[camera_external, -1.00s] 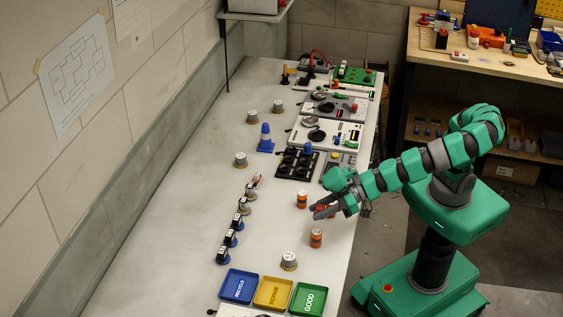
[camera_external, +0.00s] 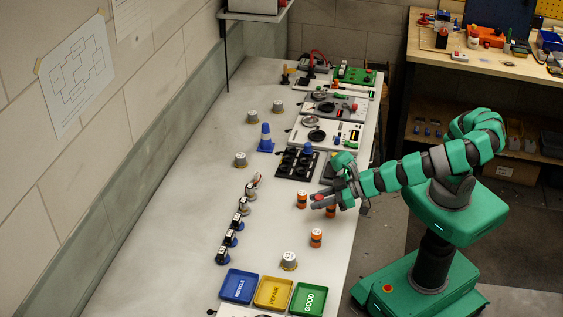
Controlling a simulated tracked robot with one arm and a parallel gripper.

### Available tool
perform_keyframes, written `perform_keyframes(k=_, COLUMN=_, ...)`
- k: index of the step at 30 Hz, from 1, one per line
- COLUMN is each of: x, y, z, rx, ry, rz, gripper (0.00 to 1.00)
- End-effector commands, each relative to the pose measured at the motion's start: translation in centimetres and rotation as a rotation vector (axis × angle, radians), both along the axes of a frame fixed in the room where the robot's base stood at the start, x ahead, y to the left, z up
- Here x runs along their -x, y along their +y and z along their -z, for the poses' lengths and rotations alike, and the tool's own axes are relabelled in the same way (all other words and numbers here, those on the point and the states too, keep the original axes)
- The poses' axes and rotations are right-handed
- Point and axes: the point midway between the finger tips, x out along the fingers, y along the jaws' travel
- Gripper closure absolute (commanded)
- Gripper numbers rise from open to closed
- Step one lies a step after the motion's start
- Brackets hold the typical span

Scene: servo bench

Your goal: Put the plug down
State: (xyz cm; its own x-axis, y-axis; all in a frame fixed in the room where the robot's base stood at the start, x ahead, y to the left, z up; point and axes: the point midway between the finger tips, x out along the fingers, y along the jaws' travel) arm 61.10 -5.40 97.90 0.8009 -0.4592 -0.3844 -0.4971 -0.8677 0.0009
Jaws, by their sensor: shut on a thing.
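My gripper (camera_external: 316,201) is over the right part of the white bench, its fingers pointing left. It is shut on a small dark red thing that shows between the fingers, which I take to be the plug (camera_external: 320,196). The fingers hide most of it, and I cannot tell whether it touches the bench. An orange cylinder with a dark band (camera_external: 301,200) stands just left of the fingertips. A similar orange-red thing (camera_external: 331,212) shows just below the gripper, partly covered by it. Another orange cylinder (camera_external: 316,238) stands nearer the front.
Blue, yellow (camera_external: 273,293) and green trays lie at the front. A silver-topped round part (camera_external: 289,261) stands behind them. A row of dark-based parts (camera_external: 238,222) stands left. Bench between is clear.

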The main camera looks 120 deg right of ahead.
Motion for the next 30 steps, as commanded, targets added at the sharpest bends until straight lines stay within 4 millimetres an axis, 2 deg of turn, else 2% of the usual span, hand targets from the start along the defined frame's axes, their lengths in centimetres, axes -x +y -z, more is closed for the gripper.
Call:
perform_keyframes(k=3, x=3.4, y=-4.1, z=1.5, rx=0.004, ry=-0.001, rz=0.186, gripper=0.99)
perform_keyframes(k=9, x=10.3, y=-10.2, z=2.5, rx=0.000, ry=-0.004, rz=0.523, gripper=0.99)
perform_keyframes(k=15, x=17.0, y=-14.1, z=2.5, rx=0.000, ry=-0.004, rz=0.813, gripper=0.99)
perform_keyframes(k=18, x=19.6, y=-15.2, z=2.3, rx=0.001, ry=-0.004, rz=0.920, gripper=0.99)
perform_keyframes(k=22, x=21.9, y=-15.9, z=2.1, rx=0.000, ry=-0.003, rz=1.009, gripper=0.99)
perform_keyframes(k=25, x=22.8, y=-16.1, z=2.0, rx=0.000, ry=-0.002, rz=1.044, gripper=0.99)
perform_keyframes(k=30, x=23.0, y=-16.2, z=1.9, rx=0.001, ry=-0.002, rz=1.053, gripper=0.99)
